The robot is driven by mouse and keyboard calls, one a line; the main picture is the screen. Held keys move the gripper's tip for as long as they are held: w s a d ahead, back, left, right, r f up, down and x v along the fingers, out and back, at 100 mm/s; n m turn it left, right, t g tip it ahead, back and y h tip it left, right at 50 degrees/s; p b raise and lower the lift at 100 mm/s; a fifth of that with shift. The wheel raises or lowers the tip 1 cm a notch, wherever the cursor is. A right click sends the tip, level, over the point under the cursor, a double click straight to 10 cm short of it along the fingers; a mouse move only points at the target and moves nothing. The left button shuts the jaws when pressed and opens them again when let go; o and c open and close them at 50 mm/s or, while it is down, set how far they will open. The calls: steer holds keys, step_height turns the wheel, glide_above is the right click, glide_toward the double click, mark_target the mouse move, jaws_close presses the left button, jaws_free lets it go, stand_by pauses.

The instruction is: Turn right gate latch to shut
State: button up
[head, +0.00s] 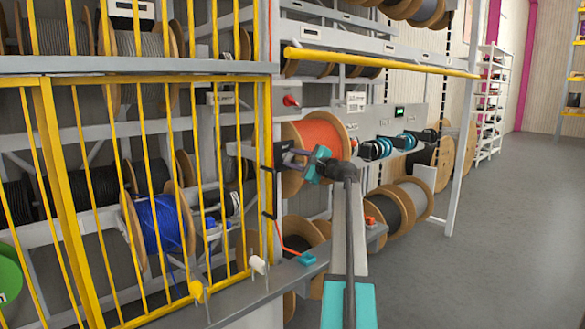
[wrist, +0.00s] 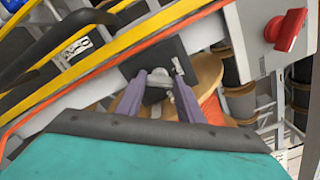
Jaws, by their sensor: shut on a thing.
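The yellow barred gate (head: 45,150) stands across the left shelves. The right gate latch has a dark plate (wrist: 133,66) and a pale grey knob (wrist: 158,80), beside the gate's right edge. My gripper (head: 281,157) reaches the latch from the right. In the wrist view, the two purple fingers of my gripper (wrist: 161,78) are closed around the knob. A small pale lever (wrist: 178,65) shows on the plate beyond the right finger. My gripper hides most of the latch in the head view.
A black handle (wrist: 62,40) is at left. An orange reel (head: 322,136) stands behind my arm. The floor (head: 500,230) at right is clear.

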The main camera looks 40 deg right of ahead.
steer(key=n+b, duration=0.4)
steer(key=shift+w+n, duration=0.15)
steer(key=shift+n, duration=0.15)
steer(key=shift+r+n+b, duration=0.1)
steer(key=shift+n+b, duration=1)
steer(key=shift+n, duration=0.2)
steer(key=o, duration=1.1)
steer(key=shift+a, duration=0.1)
steer(key=shift+c, duration=0.2)
steer(key=shift+f, duration=0.2)
steer(key=shift+s, duration=1)
steer(key=s, duration=1.2)
steer(key=shift+a, duration=0.45)
